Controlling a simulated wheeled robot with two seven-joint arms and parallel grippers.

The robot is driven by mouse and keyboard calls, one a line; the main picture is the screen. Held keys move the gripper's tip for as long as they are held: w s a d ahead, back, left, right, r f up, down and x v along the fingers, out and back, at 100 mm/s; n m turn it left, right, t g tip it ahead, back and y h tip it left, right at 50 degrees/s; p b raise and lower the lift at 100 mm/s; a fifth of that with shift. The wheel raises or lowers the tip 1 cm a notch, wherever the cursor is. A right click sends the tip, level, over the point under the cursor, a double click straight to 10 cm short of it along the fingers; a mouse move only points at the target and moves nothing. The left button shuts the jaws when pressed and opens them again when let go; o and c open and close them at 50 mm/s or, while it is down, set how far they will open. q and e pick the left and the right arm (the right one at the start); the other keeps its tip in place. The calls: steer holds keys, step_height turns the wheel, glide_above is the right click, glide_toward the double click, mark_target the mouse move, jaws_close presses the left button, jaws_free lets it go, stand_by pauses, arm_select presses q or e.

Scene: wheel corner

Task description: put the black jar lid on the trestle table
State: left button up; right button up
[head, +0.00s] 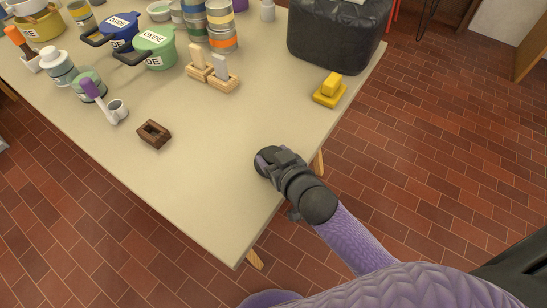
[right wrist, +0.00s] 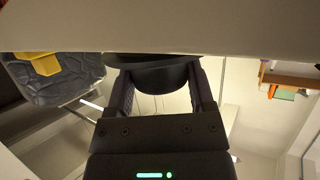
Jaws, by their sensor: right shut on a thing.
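The black jar lid (head: 262,161) is at the right part of the trestle table (head: 218,178), close to the table's right edge. My right gripper (head: 273,160) is shut on the lid. In the right wrist view the lid (right wrist: 157,78) is a dark round shape between the two fingers, right against the pale tabletop (right wrist: 160,27). I cannot tell whether it rests on the top or hangs just above it. My gripper hides part of the lid in the head view. My left gripper is out of view.
A brown wooden block with a hole (head: 154,134) lies to the left. Pots, jars and tins crowd the far left. The tabletop around the lid is clear.

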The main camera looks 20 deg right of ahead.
steer(key=shift+r, duration=0.1)
steer(key=o, duration=1.2)
steer(key=shift+s+r, duration=0.15)
steer(key=p+v, duration=0.4)
steer(key=v, duration=0.7)
steer(key=s+d+f+g+h, duration=0.15)
steer(key=s+f+g, duration=0.35)
steer(key=f, duration=1)
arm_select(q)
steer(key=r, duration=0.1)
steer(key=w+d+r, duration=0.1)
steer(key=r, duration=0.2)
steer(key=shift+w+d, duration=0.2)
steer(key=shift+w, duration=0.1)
arm_select(e)
steer(key=s+d+f+g, duration=0.1)
steer(key=s+f+g, duration=0.3)
steer(key=s+f, duration=0.3)
steer(key=s+d+f+g, duration=0.2)
steer(key=s+f, duration=0.5)
steer(key=s, duration=0.8)
steer(key=shift+f+n+g+h, duration=0.15)
steer(key=shift+n+g+h, duration=0.25)
steer(key=shift+g, duration=0.5)
